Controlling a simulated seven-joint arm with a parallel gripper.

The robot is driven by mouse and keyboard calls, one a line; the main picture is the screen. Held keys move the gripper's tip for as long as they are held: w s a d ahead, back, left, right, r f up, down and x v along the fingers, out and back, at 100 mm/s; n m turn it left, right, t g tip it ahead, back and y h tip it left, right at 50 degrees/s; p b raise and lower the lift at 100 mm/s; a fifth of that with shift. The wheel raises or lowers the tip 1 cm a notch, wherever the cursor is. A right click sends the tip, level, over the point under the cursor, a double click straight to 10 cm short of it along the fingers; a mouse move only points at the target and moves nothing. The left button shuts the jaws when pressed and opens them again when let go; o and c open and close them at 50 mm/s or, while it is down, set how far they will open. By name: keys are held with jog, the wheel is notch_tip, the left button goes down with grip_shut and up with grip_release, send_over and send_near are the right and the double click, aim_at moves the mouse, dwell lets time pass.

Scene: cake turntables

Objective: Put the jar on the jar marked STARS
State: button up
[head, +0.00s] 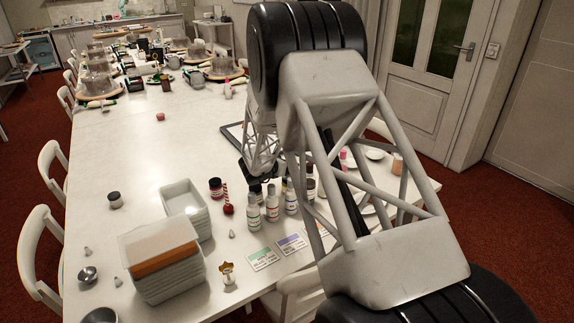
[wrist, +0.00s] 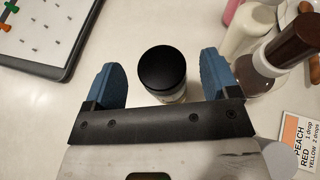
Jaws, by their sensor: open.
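In the wrist view a jar with a round black lid (wrist: 162,68) stands upright between the blue fingers of my gripper (wrist: 160,74). My gripper is open, with a gap between each finger and the lid. The jar's side is mostly hidden under its lid, and no marking on it can be read. In the head view my gripper (head: 262,178) is low over the table's right part, largely hidden by my arm. Other dark-lidded jars are a small one (head: 115,200) at left and a red one (head: 216,187) near the middle. I cannot read STARS on any jar.
White bottles (head: 272,206) crowd close to my gripper. A brown-topped bottle (wrist: 292,48) stands right of the fingers, near a PEACH card (wrist: 300,140). A dark-edged tray (wrist: 50,68) lies at upper left. Stacked tubs (head: 160,262) stand at front left; the table's left middle is mostly clear.

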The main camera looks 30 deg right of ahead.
jog(key=v, duration=1)
jog(key=shift+a, duration=0.35)
jog(key=shift+s+r, duration=0.1)
jog(key=shift+s, duration=0.05)
jog(key=a+r+n+t+y, duration=0.6)
jog(key=a+r+n, duration=0.4)
jog(key=r+n, duration=0.35)
jog(key=s+a+r+n+y, duration=0.55)
jog(key=s+a+n, duration=0.35)
jog(key=n, duration=0.4)
jog(key=s+a+r+n+g+y, duration=0.1)
jog(key=s+a+n+g, duration=0.1)
jog(key=s+a+n, duration=0.4)
jog(key=s+a+r+n+g+y, duration=0.1)
jog(key=s+a+n+y, duration=0.1)
jog(key=s+n, duration=0.7)
jog(key=s+d+f+n+g+h, duration=0.1)
jog(key=s+n+g, duration=0.3)
jog(key=s, duration=1.5)
jog(key=n+h, duration=0.1)
jog(key=n, duration=0.3)
jog(key=shift+s+d+f+g, duration=0.25)
jog(key=shift+s+g, duration=0.1)
jog(key=shift+g, duration=0.05)
